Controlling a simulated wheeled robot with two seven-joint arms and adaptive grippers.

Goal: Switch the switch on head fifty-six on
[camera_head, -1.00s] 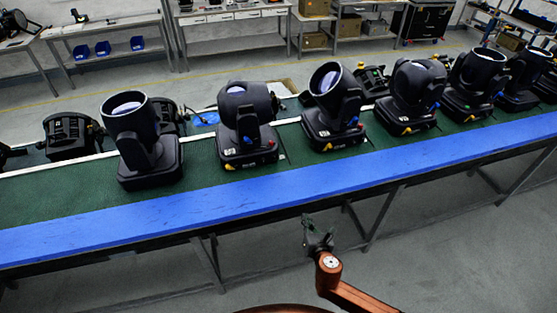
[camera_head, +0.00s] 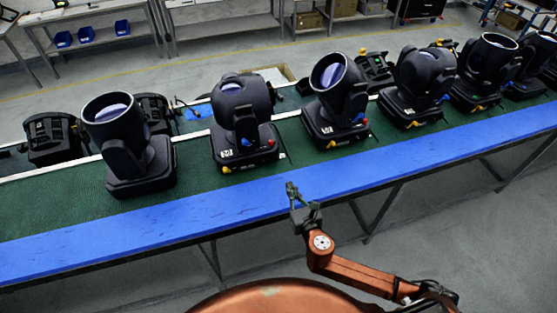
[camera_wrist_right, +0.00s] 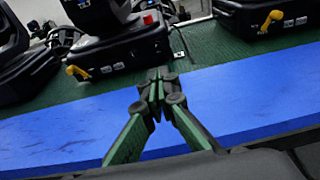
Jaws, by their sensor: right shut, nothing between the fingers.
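Several black moving-head lights stand in a row on the green belt. The head with a red switch (camera_head: 240,108) is left of my right gripper; its base (camera_wrist_right: 120,50) shows in the right wrist view with a yellow lever, white marks and the red switch (camera_wrist_right: 148,20). The head to its right (camera_head: 337,90) also has a yellow lever, seen in the wrist view (camera_wrist_right: 272,20). I cannot read which one is fifty-six. My right gripper (camera_head: 291,188) is shut and empty, over the blue edge, apart from the heads. My left gripper is not in view.
The blue front strip (camera_head: 130,222) of the conveyor runs along the near side, with the green belt (camera_head: 60,205) behind it. Another head (camera_head: 125,135) stands at left, and more stand at right. Workbenches line the back. The strip is clear.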

